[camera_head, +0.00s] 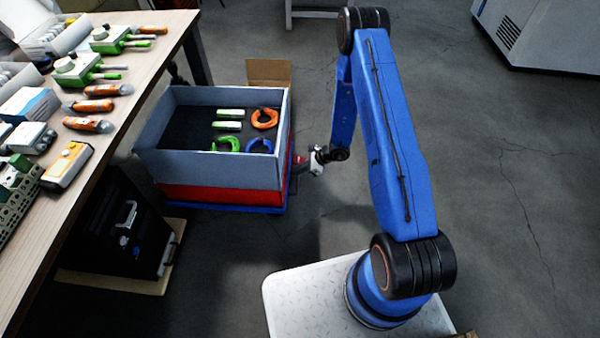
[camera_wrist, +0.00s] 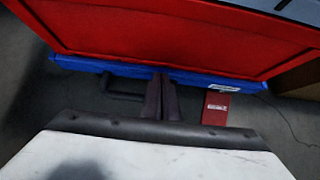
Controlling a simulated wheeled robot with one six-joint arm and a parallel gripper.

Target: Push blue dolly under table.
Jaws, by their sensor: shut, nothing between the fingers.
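The blue dolly (camera_head: 272,209) stands on the floor and shows as a thin blue edge beneath a red crate (camera_head: 225,196) with a grey, open-topped box (camera_head: 215,170) above it. The table (camera_head: 110,115) is to the left of the dolly. My gripper (camera_head: 300,160) is low at the right side of the load. In the wrist view my gripper (camera_wrist: 161,95) is shut and empty, its fingertips at the blue dolly edge (camera_wrist: 190,76); I cannot tell whether they touch. The red crate (camera_wrist: 170,40) fills the top of that view.
The grey box holds orange, green and blue rings and green-white pieces. A black case (camera_head: 128,228) stands on a wooden board (camera_head: 110,282) under the table's near part. Tools and devices cover the tabletop. A small red block (camera_wrist: 216,108) is beside my fingers.

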